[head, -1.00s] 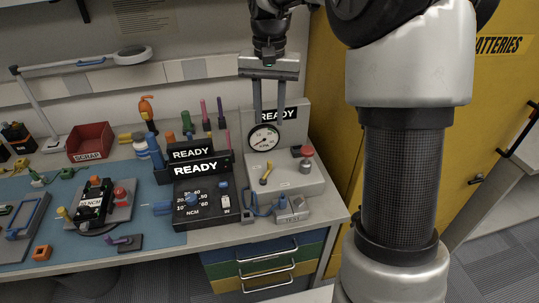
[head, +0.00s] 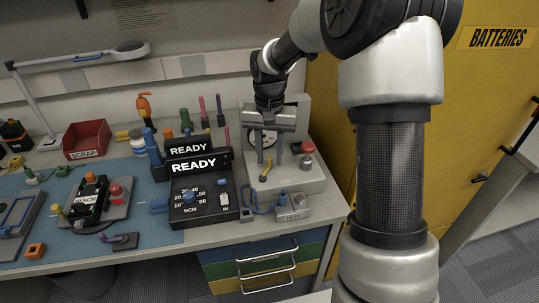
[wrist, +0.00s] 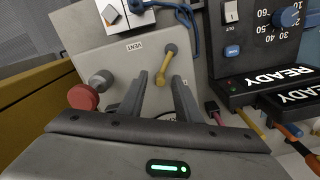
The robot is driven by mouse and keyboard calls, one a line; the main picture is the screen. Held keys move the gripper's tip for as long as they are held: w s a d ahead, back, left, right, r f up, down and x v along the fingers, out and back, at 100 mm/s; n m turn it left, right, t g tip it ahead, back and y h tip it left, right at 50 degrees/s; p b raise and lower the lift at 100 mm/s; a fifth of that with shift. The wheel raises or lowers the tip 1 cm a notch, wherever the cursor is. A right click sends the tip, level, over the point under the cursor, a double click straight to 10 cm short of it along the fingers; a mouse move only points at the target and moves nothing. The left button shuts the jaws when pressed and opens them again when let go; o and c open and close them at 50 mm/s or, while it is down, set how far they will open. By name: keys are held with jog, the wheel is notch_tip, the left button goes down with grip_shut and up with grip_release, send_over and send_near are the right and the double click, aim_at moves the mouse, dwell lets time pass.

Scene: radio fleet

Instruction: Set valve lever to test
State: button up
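The valve lever (head: 265,172) is a short yellow handle on the sloped face of a light grey panel (head: 305,184) with a round gauge (head: 264,138). In the wrist view the lever (wrist: 163,68) runs at a slant beside a VENT label (wrist: 134,46). My gripper (head: 270,161) is open above the panel, pointing down, its two fingers apart. In the wrist view the fingers of my gripper (wrist: 158,84) lie on either side of the lever's lower end; contact cannot be made out. The gauge is partly hidden behind my gripper.
A red knob (head: 308,147) stands close right of my gripper. A black READY box (head: 203,199) is to the left, with a small grey box (head: 291,208) and blue cable in front. A yellow cabinet (head: 400,60) stands right of the bench.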

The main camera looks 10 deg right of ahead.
jog(key=shift+c, duration=0.5)
grip_shut()
jog(key=shift+w+a+r+n+p, duration=0.2)
jog(key=shift+a+r+n+p, duration=0.15)
jog(key=shift+n+p, duration=0.65)
jog(key=n, duration=0.1)
jog(key=a+n, duration=0.1)
jog(key=n+p, duration=0.1)
jog(key=shift+w+a+f+n, duration=0.2)
jog(key=shift+w+f+n, duration=0.05)
jog(key=shift+f+n, duration=0.05)
jog(key=shift+o, duration=0.5)
grip_release()
